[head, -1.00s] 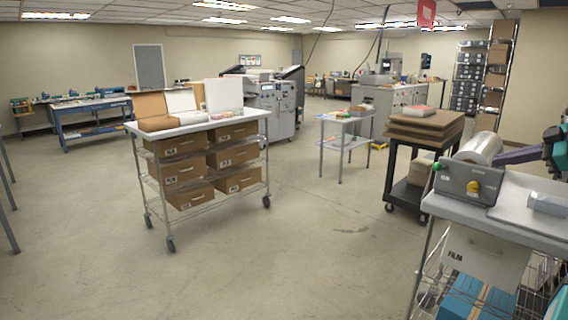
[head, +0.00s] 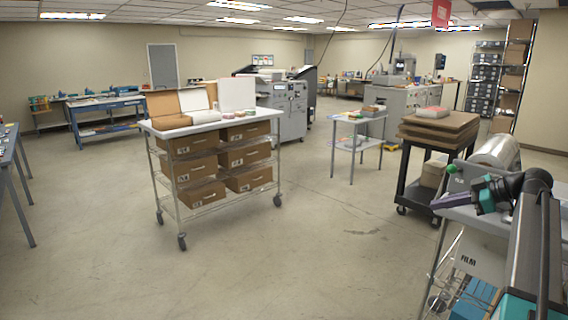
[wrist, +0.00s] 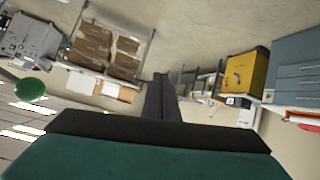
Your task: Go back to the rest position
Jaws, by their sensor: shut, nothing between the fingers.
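My gripper (head: 436,204) shows at the right of the head view, with purple fingers and a teal and black wrist. It hangs in front of the grey film cart (head: 462,242) and hides part of the control box on top. In the wrist view its dark fingers (wrist: 160,80) point up the picture, pressed together with nothing between them. My arm runs down the right edge of the head view.
A wire cart (head: 205,124) with brown boxes stands left of centre. A black cart (head: 402,180) with stacked brown boards stands right, close to the film cart. A small grey table (head: 346,119) stands behind. The floor in front is clear.

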